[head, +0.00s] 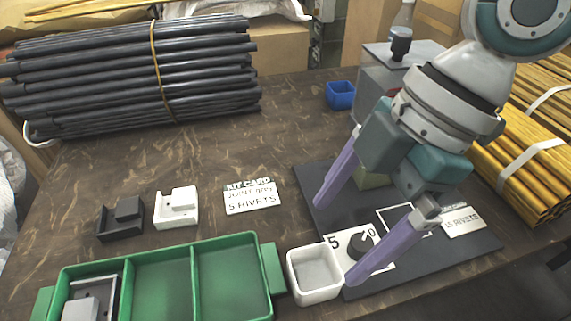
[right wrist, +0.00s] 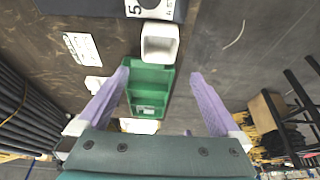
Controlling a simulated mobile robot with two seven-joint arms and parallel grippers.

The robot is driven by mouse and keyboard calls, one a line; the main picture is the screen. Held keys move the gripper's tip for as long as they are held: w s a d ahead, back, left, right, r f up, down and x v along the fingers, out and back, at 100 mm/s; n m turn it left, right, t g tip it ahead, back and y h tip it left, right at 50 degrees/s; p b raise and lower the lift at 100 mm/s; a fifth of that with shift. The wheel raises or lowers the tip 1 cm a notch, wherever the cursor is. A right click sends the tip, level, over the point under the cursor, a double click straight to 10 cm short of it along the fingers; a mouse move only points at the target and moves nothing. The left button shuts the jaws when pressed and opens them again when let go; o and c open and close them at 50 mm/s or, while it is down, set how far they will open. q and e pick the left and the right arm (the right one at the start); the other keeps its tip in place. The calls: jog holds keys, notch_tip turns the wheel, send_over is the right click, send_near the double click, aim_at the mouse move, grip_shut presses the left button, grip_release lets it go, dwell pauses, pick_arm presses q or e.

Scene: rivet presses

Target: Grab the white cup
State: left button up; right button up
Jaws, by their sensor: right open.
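The white cup (head: 315,274) is a small square open container standing on the table, just right of the green tray. It looks empty. In the right wrist view the white cup (right wrist: 159,43) shows beyond the fingertips, roughly midway between them. My right gripper (head: 335,240) is open, with its two purple fingers spread wide above the dark mat. One fingertip is near the cup's right side in the head view, and nothing is between the fingers in contact. The right gripper (right wrist: 160,75) also shows in its own wrist view. My left gripper is not in view.
The green divided tray (head: 195,243) adjoins the cup on the left. A dark mat (head: 312,180) with a dial panel (head: 340,240) lies on its right. White (head: 176,208) and black (head: 120,220) fixtures, a kit card (head: 251,196) and a blue bin (head: 340,95) stand farther back.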

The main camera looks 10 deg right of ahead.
aim_at(300, 284)
jog(key=x, duration=0.3)
jog(key=d+b+x, duration=0.1)
jog(key=shift+w+a+f, duration=0.15)
jog(key=shift+w+f, duration=0.15)
jog(key=shift+f, duration=0.15)
jog(key=x, duration=0.1)
jog(key=b+x, duration=0.1)
jog(key=x, duration=0.2)
jog(key=shift+s+f+b, duration=0.2)
jog(key=shift+f+b, duration=0.1)
jog(key=shift+f, duration=0.4)
jog(key=c, duration=1.3)
jog(key=shift+o, duration=0.2)
jog(key=shift+r, duration=0.2)
